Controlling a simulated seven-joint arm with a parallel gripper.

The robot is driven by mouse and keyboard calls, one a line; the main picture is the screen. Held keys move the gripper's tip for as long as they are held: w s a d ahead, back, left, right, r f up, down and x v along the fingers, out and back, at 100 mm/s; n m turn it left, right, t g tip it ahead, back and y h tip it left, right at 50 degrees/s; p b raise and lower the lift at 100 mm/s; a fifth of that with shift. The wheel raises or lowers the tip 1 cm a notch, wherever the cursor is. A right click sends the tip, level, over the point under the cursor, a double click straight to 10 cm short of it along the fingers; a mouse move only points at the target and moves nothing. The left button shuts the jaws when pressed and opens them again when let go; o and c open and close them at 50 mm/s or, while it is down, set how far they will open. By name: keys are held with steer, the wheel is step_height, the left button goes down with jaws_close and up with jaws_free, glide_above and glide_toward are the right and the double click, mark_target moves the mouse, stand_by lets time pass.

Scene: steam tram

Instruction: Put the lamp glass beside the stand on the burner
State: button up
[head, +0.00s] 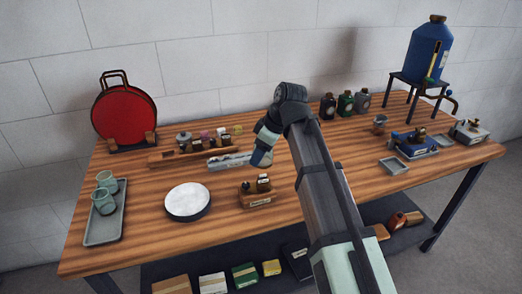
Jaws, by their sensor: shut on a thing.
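My gripper (260,160) points down over the middle of the table, seen from behind my arm. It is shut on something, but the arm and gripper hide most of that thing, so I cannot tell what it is. A small glass-like vessel (380,122) stands beside the black stand (410,84) that carries a blue tank (428,50). A blue device with brass fittings (415,144) sits in front of the stand; I cannot tell whether it is the burner. A grey-white device with brass fittings (469,132) stands to the right.
A grey tray (105,228) with greenish glasses and a round white-topped thing (187,201) stand left. A long pale holder (229,161) lies just left of my gripper. A small wooden rack with bottles (257,196) stands in front. Dark bottles (345,104) stand behind.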

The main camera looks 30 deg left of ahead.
glide_above(261, 177)
steer(key=shift+w+a+f, duration=0.1)
steer(key=shift+w+f, duration=0.05)
steer(key=shift+f, duration=0.95)
steer(key=shift+w+a+f, duration=0.1)
steer(key=shift+f, duration=0.95)
steer(key=shift+f, duration=2.6)
stand_by(1.1)
steer(key=o, duration=1.2)
steer(key=shift+c, duration=0.2)
steer(key=v, duration=1.4)
